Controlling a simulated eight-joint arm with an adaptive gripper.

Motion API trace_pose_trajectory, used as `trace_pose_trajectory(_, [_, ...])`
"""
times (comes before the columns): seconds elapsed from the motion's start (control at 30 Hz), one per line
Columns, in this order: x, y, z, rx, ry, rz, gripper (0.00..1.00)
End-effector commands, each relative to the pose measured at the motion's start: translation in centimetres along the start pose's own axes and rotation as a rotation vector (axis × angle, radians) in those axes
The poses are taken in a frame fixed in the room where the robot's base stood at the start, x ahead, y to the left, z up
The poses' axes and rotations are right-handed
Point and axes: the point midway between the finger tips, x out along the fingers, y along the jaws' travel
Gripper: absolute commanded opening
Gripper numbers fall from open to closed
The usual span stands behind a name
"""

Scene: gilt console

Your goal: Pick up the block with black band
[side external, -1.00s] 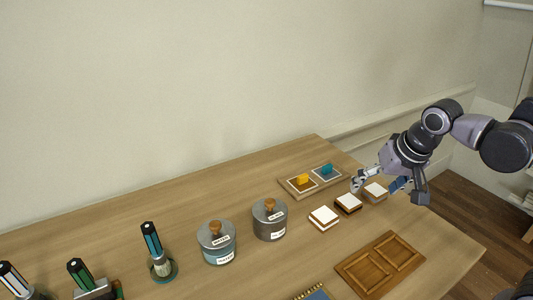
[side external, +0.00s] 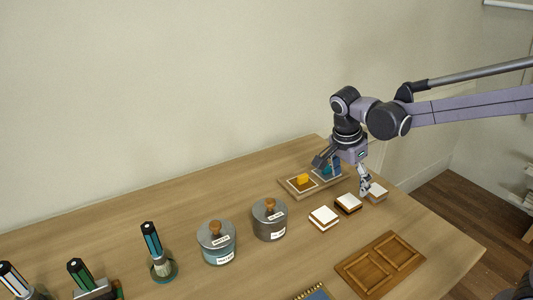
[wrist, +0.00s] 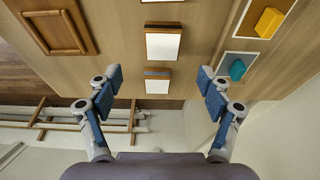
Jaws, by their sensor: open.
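Three small white-topped blocks stand in a row on the table. The middle block (side external: 348,204) has the darkest side, brown to black; it also shows in the wrist view (wrist: 163,44). The near-left block (side external: 323,217) has a brown band. The far-right block (side external: 378,192) is partly behind a finger of mine and shows in the wrist view (wrist: 157,84) with a brown side. My gripper (side external: 342,180) is open and empty, above the table between the tray and the far-right block. Its fingers spread wide in the wrist view (wrist: 160,80).
Two lidded canisters (side external: 217,244) (side external: 269,221) stand to the left. A wooden panel (side external: 379,265) lies in front. The table's right edge is near.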

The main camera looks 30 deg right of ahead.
Motion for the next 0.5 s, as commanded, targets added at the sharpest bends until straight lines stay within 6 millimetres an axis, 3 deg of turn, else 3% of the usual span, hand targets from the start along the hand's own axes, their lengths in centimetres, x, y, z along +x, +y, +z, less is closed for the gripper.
trace_pose_trajectory(0.1, [1.6,-0.1,0.0,0.0,0.0,0.0,0.79])
trace_pose_trajectory(0.5, [4.8,-0.3,0.1,-0.001,-0.001,-0.001,0.79])
